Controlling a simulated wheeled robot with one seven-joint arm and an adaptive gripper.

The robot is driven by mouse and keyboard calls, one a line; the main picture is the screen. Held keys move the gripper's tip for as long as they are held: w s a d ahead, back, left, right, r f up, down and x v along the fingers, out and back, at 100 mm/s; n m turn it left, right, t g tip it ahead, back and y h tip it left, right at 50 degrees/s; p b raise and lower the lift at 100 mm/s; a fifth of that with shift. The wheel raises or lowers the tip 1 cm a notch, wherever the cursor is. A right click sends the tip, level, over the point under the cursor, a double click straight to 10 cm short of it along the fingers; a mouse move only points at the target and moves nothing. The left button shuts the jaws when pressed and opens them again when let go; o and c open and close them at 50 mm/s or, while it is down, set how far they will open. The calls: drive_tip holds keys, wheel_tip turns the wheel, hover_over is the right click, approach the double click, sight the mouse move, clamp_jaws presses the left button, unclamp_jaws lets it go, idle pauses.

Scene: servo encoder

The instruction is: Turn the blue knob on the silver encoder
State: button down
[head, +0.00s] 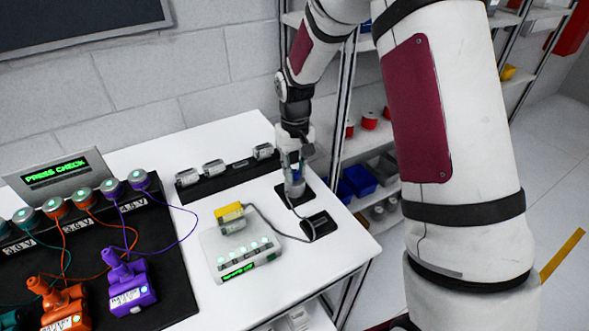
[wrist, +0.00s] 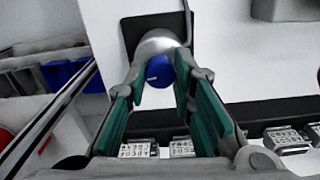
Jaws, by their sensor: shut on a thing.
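The silver encoder (wrist: 150,43) stands on a dark base plate, and its blue knob (wrist: 160,71) with a small white mark shows between my fingers in the wrist view. My gripper (wrist: 164,72) has its teal-padded fingers on both sides of the knob and is shut on it. In the head view my gripper (head: 292,150) reaches down over the encoder (head: 295,188) near the table's right corner. The knob is mostly hidden there by the fingers.
A white box with a green display (head: 240,250) and a yellow part stands left of the encoder, with a cable to a small black block (head: 319,225). A black rack (head: 225,178) with silver parts lies behind. Shelves (head: 375,140) stand to the right. Orange and purple devices lie on a black mat at left.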

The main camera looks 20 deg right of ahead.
drive_tip(key=m, duration=0.5)
drive_tip(key=shift+m, duration=0.3)
drive_tip(key=m, duration=0.4)
drive_tip(key=shift+a, duration=0.1)
drive_tip(key=m, duration=0.5)
drive_tip(key=m+p, duration=0.1)
drive_tip(key=m, duration=0.3)
drive_tip(key=shift+m, duration=0.4)
drive_tip(key=c, duration=1.4)
unclamp_jaws()
drive_tip(key=shift+o, duration=0.2)
